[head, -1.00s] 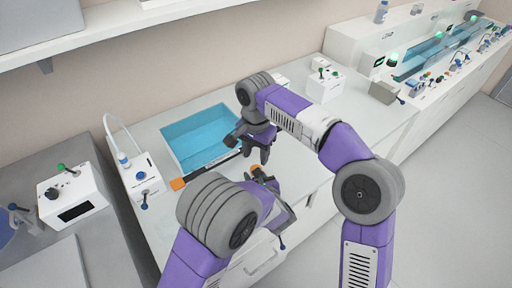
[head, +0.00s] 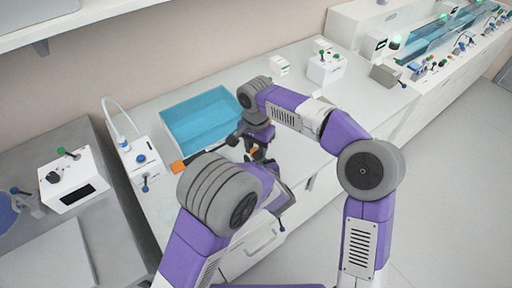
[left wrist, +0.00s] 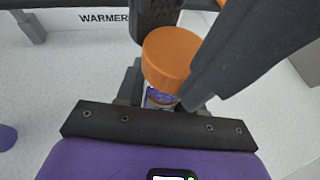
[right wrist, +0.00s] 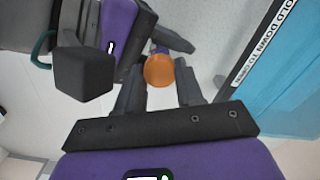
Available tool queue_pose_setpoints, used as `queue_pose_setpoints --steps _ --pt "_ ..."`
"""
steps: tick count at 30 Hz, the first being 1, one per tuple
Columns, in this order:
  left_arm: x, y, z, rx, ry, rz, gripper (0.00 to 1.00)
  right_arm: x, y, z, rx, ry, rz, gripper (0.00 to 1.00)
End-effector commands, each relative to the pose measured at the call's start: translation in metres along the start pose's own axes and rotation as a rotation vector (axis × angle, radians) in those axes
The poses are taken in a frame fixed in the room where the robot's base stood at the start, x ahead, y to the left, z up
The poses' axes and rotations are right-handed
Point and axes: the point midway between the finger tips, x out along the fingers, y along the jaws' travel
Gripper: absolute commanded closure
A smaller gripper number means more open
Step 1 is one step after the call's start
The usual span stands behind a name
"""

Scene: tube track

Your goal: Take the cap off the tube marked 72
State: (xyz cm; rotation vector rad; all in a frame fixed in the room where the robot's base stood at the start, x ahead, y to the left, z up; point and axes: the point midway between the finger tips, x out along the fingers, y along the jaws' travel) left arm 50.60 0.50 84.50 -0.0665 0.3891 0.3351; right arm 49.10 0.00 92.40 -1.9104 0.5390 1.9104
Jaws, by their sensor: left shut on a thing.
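My left gripper (left wrist: 160,98) is shut on a tube (left wrist: 160,97) with an orange cap (left wrist: 170,57). The cap sticks up above the left fingers, and part of a printed label shows just below it. I cannot read a number on it. My right gripper (right wrist: 160,85) is open, with its two fingers on either side of the orange cap, which also shows in the right wrist view (right wrist: 159,70). I cannot tell whether the fingers touch the cap. In the head view the two grippers meet over the counter, and the cap (head: 252,154) shows small between them.

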Motion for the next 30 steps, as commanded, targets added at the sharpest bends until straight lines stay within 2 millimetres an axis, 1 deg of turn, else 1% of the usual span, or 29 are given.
queue_pose_setpoints --steps 1,2,5,8,11,24,27,30 --pt "0.0 0.0 0.0002 0.0 0.0 0.0 1.0 -0.0001 0.0 0.0 0.0 0.0 0.0 0.96" --pt "0.0 0.0 0.0002 0.0 0.0 0.0 1.0 -0.0001 0.0 0.0 0.0 0.0 0.0 1.0" --pt "0.0 0.0 0.0002 0.0 0.0 0.0 1.0 -0.0002 0.0 0.0 -0.015 0.0 0.0 1.0" --pt "0.0 0.0 0.0002 0.0 0.0 0.0 1.0 -0.0004 0.0 0.0 -0.097 0.0 0.0 1.0" --pt "0.0 0.0 0.0002 0.0 0.0 0.0 1.0 -0.0005 0.0002 -0.0002 -0.256 0.001 0.0 1.0" --pt "0.0 0.0001 0.0001 0.0 0.0 0.0 1.0 -0.0011 0.0001 -0.0002 -1.096 0.001 0.0 1.0" --pt "0.0 0.0 0.0001 0.0 0.0 0.0 1.0 -0.0011 0.0002 -0.0003 -1.259 0.0 0.0 1.0" --pt "0.0 0.0 0.0001 0.0 0.0 0.0 1.0 -0.0011 0.0003 -0.0004 -1.374 0.0 0.0 1.0"
